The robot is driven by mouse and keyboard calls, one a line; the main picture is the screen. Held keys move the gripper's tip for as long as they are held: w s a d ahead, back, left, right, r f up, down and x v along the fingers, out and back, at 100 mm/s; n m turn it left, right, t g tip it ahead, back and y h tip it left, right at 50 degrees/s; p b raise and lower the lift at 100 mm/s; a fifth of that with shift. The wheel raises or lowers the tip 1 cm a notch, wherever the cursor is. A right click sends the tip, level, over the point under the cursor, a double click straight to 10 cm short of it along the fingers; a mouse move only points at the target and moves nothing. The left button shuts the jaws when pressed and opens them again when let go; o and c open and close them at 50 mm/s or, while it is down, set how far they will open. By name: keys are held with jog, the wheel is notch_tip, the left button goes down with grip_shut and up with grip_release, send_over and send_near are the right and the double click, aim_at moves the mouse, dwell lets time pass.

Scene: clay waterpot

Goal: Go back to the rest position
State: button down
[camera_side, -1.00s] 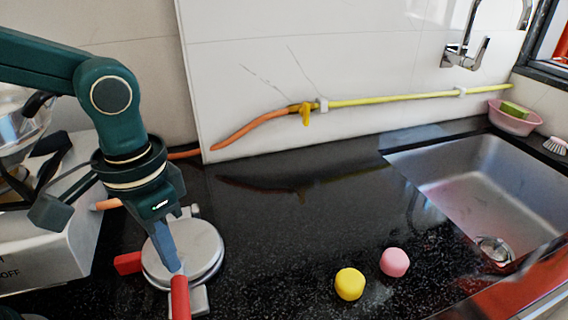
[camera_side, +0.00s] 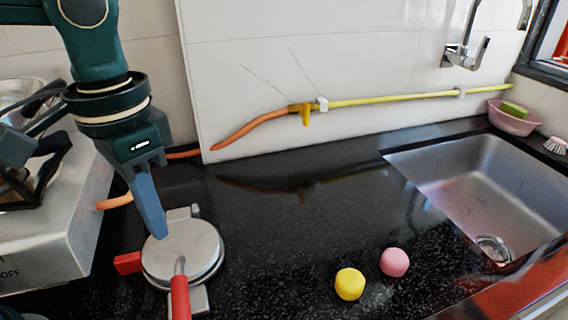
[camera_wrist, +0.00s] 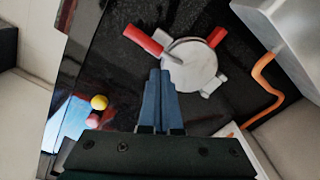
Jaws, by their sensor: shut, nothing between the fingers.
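My gripper (camera_side: 158,232) is shut and empty, its fingers pointing down above the back left part of a round metal press (camera_side: 190,250) with red handles. The press lies closed on the dark counter, one red handle (camera_side: 180,297) toward the front and another (camera_side: 128,263) at its left. In the wrist view my gripper's blue fingers (camera_wrist: 160,75) are together, and the press (camera_wrist: 192,66) shows just beyond and to the right of their tips.
A yellow piece (camera_side: 350,284) and a pink piece (camera_side: 394,262) stand on the counter to the right. A steel stove (camera_side: 60,235) is at the left, with an orange hose (camera_side: 250,128) along the wall. A sink (camera_side: 480,185) is at the right. The middle counter is clear.

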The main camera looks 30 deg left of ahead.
jog(key=shift+r, duration=0.25)
jog(key=s+a+f+n+t, duration=0.1)
jog(key=s+a+n+t, duration=0.2)
jog(key=a, duration=0.6)
jog(key=shift+s+a+f+t, duration=0.15)
jog(key=shift+s+f+t, duration=0.2)
jog(key=shift+s+t, duration=0.8)
